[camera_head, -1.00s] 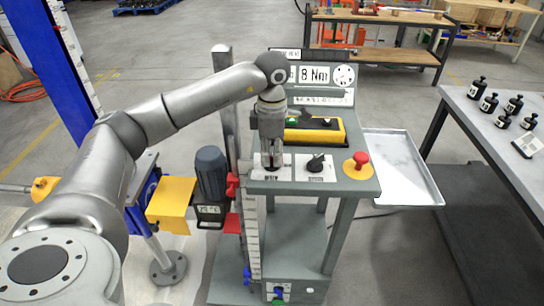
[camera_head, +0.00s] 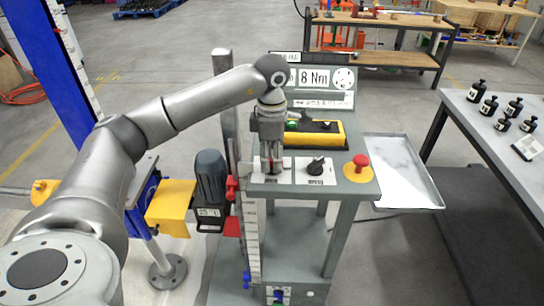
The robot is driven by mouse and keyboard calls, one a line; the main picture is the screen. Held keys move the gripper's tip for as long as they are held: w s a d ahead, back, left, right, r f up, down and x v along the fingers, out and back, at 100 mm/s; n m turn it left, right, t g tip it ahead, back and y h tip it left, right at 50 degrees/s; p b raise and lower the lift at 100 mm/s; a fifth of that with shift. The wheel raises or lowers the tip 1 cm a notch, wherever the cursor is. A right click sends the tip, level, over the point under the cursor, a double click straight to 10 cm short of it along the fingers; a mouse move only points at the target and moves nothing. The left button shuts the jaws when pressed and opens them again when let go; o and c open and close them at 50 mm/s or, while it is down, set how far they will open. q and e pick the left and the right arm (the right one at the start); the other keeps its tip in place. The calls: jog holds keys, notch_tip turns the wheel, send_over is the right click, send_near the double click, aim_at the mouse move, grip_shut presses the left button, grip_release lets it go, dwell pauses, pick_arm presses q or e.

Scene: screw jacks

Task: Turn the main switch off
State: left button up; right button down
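The grey control desk (camera_head: 338,188) stands in the middle of the head view. My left gripper (camera_head: 272,168) points straight down over the white switch plate (camera_head: 286,177) at the desk's left front. Its fingertips are at the switch there, with a bit of red showing between them. The switch itself is mostly hidden, and I cannot tell whether the fingers are closed on it. A second switch, a black knob (camera_head: 316,166) on a white plate, sits just right of it. The labels are too small to read. My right gripper is not in view.
A red mushroom button (camera_head: 361,161) on a yellow base is at the desk's right. A yellow-and-black box (camera_head: 325,134) lies behind the switches, below an "8 Nm" display (camera_head: 314,78). An empty tray (camera_head: 425,184) juts out right. A table (camera_head: 480,122) holds several black jacks.

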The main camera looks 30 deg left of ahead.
aim_at(271, 160)
pick_arm(q)
notch_tip(271, 160, up, 12)
dwell(0.5)
jog(key=shift+f, duration=0.1)
dwell(0.5)
